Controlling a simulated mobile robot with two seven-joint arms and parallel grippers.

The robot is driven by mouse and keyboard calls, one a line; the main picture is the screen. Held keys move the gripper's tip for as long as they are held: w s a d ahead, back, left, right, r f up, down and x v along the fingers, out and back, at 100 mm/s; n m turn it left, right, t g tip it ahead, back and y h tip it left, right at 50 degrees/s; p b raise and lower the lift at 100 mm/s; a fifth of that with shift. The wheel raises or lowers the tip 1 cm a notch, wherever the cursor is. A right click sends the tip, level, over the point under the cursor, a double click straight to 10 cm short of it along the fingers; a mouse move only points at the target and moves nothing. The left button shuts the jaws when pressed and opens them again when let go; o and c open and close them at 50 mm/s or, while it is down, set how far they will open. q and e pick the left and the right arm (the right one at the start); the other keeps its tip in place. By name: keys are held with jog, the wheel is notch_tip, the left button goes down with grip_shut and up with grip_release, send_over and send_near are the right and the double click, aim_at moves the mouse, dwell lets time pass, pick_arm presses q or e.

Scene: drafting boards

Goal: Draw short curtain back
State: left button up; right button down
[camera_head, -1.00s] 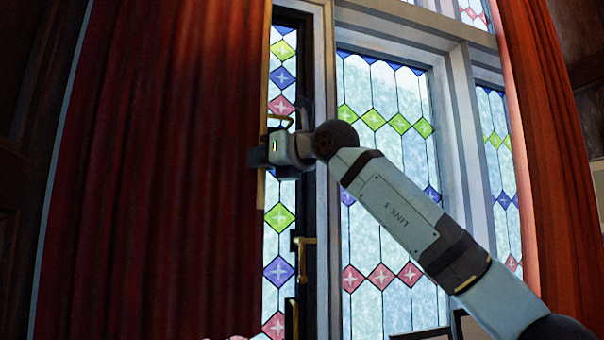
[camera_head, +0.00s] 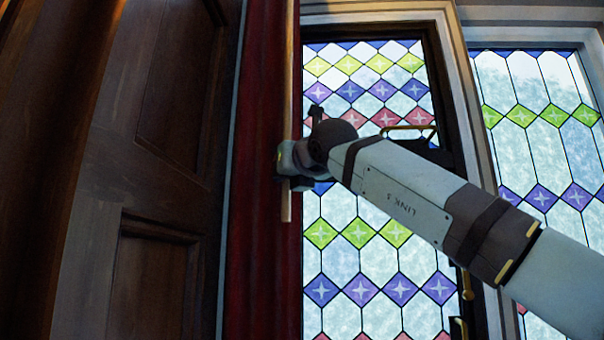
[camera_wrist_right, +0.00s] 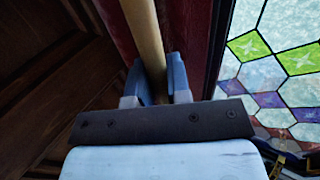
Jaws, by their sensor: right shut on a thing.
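The red curtain (camera_head: 262,160) hangs bunched in a narrow strip at the left side of the stained-glass window. A thin pale wooden rod (camera_head: 286,205) runs down along its right edge. My right gripper (camera_head: 287,165) is at this rod, with its arm reaching in from the lower right. In the right wrist view the two blue-grey fingers (camera_wrist_right: 158,85) are closed on either side of the rod (camera_wrist_right: 146,40), with the dark red cloth (camera_wrist_right: 192,40) behind. My left gripper is not in view.
Dark wood panelling (camera_head: 150,160) stands directly left of the curtain. The leaded window (camera_head: 370,240) with coloured diamonds is uncovered to the right. A brass handle (camera_head: 408,129) sticks out from its dark frame.

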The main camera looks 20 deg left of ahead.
jog(key=shift+a+r, duration=0.1)
jog(key=c, duration=1.1)
grip_release()
jog(key=shift+s+d+b, duration=0.3)
jog(key=shift+b, duration=0.05)
jog(key=b+v, duration=0.5)
jog(key=v, duration=0.8)
